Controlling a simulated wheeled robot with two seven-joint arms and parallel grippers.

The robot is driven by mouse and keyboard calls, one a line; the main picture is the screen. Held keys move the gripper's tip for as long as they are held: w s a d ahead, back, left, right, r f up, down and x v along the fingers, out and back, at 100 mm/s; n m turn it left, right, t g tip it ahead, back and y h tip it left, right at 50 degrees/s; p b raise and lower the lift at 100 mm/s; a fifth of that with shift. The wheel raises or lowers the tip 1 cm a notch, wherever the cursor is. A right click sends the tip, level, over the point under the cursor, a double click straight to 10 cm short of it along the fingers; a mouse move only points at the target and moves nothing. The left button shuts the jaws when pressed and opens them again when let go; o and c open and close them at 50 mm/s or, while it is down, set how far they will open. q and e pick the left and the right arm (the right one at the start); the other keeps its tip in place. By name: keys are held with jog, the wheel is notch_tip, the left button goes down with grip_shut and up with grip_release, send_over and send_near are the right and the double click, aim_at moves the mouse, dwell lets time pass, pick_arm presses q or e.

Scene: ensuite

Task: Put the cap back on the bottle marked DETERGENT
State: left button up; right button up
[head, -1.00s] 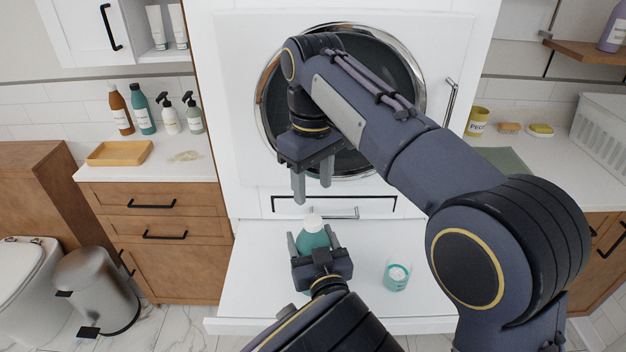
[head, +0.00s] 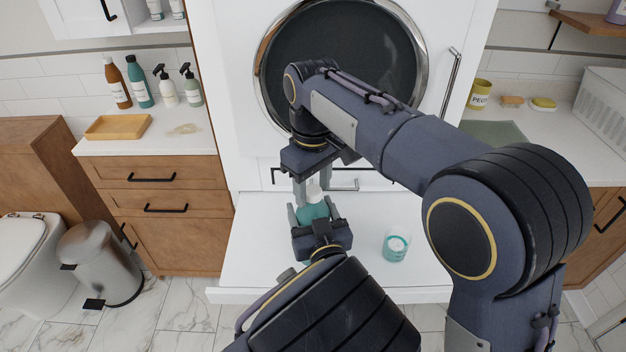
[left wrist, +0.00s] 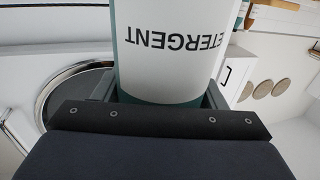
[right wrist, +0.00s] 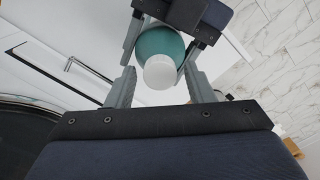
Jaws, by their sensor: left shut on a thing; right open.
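The teal bottle (head: 313,213) is upright, held in my left gripper (head: 312,217), whose fingers are shut on its sides. The left wrist view shows its white label (left wrist: 172,50) with letters reading "ETERGENT", the first letter hidden. A white round cap (right wrist: 160,72) sits at the top of the bottle; I cannot tell how firmly it is seated. My right gripper (head: 313,188) points down over the bottle. Its fingers are open, one on each side of the cap, with visible gaps in the right wrist view.
A round-doored washing machine (head: 340,60) stands behind. The left counter holds several bottles and a wooden tray (head: 118,127).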

jog(key=c, duration=1)
jog(key=shift+c, duration=0.2)
jog(key=o, duration=1.2)
jog(key=shift+c, duration=0.2)
jog(key=shift+r, duration=0.1)
notch_tip(320, 180, up, 12)
